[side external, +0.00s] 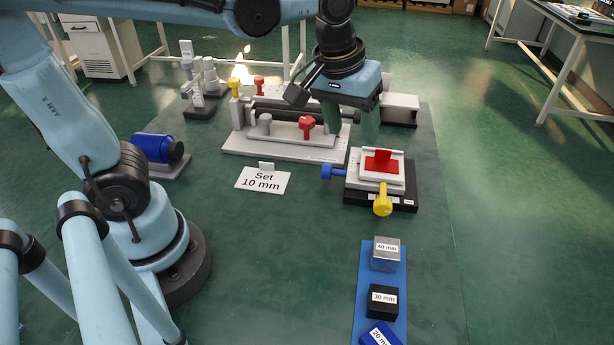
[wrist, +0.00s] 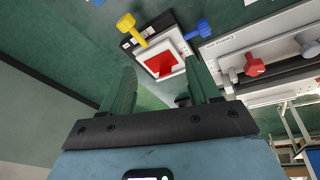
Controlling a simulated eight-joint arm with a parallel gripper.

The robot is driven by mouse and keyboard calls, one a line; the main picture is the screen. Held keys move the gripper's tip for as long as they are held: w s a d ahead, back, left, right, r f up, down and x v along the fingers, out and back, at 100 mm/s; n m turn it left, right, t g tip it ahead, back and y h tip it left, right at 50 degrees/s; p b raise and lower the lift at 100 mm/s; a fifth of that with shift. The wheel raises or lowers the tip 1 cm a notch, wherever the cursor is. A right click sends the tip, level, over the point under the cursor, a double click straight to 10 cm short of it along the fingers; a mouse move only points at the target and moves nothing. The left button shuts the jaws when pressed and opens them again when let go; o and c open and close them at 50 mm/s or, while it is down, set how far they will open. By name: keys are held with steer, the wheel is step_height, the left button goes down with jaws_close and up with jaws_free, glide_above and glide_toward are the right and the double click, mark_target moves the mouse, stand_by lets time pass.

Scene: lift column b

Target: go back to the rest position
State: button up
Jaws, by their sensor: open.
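My gripper (side external: 350,126) hangs from the arm above the back of the work mat, with its two green fingers apart and nothing between them. It stands over the right end of a grey rail fixture, behind and above a small stage with a red top (side external: 381,163). I cannot tell the exact height above them. In the wrist view, my gripper (wrist: 161,68) shows both fingers spread wide. The red-topped stage (wrist: 160,63) shows beyond the gap between them, apart from the fingers.
A grey rail fixture (side external: 250,150) with red and grey knobs lies under the arm. A "Set 10 mm" card (side external: 262,181) stands in front. A blue strip (side external: 399,290) holds labelled blocks at front right. A blue cylinder (side external: 152,146) lies left. The mat's middle front is clear.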

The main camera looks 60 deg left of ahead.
steer(key=s+a+f+m+t, duration=0.3)
steer(key=s+a+m+t, duration=0.1)
steer(key=s+a, duration=0.1)
steer(key=shift+s+a, duration=0.2)
steer(key=shift+o, duration=0.3)
stand_by(0.6)
